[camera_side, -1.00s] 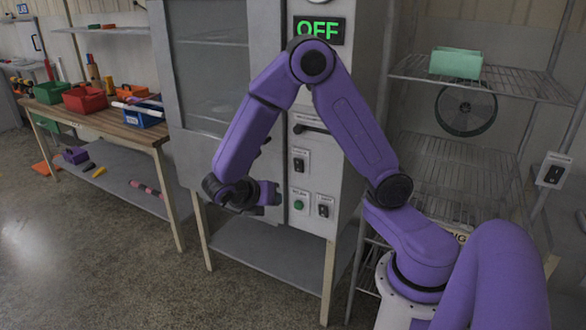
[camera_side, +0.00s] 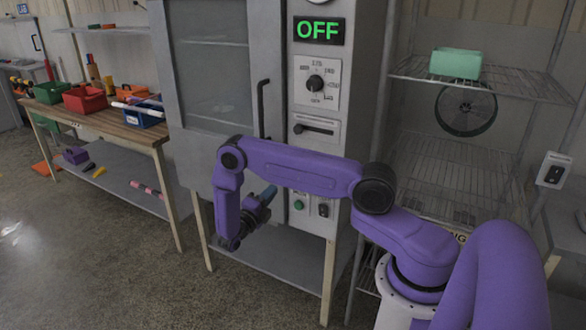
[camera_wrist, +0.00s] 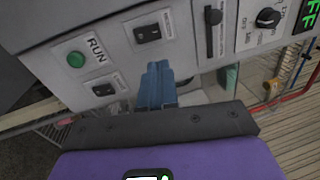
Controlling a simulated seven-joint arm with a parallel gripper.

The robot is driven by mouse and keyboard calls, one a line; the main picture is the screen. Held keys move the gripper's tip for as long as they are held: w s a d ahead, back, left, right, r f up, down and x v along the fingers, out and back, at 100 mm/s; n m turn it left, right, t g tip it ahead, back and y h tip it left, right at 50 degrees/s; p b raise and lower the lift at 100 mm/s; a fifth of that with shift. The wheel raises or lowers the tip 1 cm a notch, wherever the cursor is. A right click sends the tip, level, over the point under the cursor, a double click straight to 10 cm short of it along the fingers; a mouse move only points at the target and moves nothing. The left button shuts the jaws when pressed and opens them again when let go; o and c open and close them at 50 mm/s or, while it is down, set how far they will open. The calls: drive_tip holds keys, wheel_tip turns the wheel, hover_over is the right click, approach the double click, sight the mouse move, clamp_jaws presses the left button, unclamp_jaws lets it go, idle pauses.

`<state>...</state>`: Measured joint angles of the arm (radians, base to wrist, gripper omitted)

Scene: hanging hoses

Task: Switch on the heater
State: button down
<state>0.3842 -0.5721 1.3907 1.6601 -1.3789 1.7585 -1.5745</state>
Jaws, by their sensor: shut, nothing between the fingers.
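The heater is a grey cabinet (camera_side: 208,75) with a glass door and a control panel on its right. Its display (camera_side: 318,30) reads OFF in green. A green button (camera_side: 298,205) and a black rocker switch (camera_side: 323,210) sit lower; the button shows in the wrist view (camera_wrist: 75,59) beside the label RUN. Another black rocker (camera_wrist: 147,32) shows there, hidden by my arm in the side view. My gripper (camera_side: 268,194), blue-fingered (camera_wrist: 156,70), is shut and empty in front of the lower panel; contact cannot be told.
A wooden bench (camera_side: 115,120) with coloured bins stands at the left. A wire rack (camera_side: 445,150) with a green bin (camera_side: 455,64) and a wheel stands at the right. The door's black handle (camera_side: 262,110) sticks out left of the panel. The floor at front left is clear.

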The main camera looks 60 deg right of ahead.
drive_tip(key=shift+d+f+n, duration=0.45)
drive_tip(key=shift+f+n, duration=0.1)
drive_tip(key=shift+n, duration=0.05)
drive_tip(key=d+r, duration=0.3)
drive_tip(key=d, duration=1)
drive_tip(key=shift+d, duration=0.35)
drive_tip(key=shift+d+r, duration=0.15)
drive_tip(key=shift+d, duration=0.2)
drive_tip(key=shift+a, duration=0.15)
drive_tip(key=a+r, duration=0.3)
drive_tip(key=a, duration=1)
drive_tip(key=shift+a, duration=0.25)
